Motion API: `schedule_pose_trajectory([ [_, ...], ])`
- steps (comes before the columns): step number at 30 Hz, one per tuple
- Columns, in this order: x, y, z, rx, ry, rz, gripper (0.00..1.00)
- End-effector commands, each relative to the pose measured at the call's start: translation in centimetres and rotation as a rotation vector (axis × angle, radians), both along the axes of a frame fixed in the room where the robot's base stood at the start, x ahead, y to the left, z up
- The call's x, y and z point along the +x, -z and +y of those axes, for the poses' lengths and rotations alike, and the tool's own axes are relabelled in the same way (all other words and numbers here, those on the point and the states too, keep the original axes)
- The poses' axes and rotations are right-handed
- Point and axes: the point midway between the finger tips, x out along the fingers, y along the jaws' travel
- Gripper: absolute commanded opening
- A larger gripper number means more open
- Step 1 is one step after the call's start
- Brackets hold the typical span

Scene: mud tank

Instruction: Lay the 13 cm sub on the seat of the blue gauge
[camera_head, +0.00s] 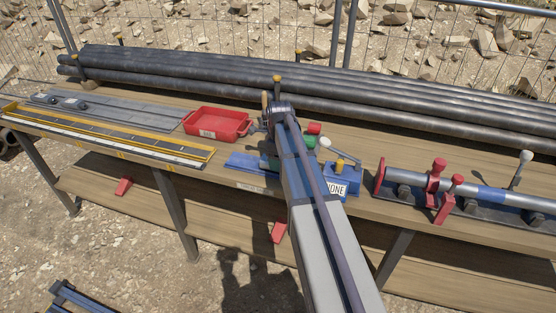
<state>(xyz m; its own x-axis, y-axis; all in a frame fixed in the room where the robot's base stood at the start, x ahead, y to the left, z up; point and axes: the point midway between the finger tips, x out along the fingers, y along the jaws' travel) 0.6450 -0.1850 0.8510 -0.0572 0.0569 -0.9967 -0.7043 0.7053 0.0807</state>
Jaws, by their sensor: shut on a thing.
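A blue flat piece (243,161) lies on the bench just left of my arm, and a blue block with a white label (338,188) stands to its right. They look like parts of the blue gauge, but my arm covers the stretch between them.
A red tray (217,123) stands left of my arm. A yellow-edged rack (110,134) lies farther left, beside grey plates (95,108). Long dark pipes (330,84) line the back. A steel pipe with red clamps (400,180) is on the right. Red and green knobs stand beside my arm.

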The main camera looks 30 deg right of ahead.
Motion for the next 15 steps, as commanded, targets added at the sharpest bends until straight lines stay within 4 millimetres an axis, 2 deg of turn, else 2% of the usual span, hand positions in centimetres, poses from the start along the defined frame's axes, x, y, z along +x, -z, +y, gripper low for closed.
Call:
schedule_pose_trajectory([
  [7,0.0,0.02,0.0,0.0,0.0,0.0,0.11],
  [8,0.0,0.02,0.0,0.0,0.0,0.0,0.57],
  [15,0.0,0.03,0.0,0.0,0.0,0.0,0.8],
])
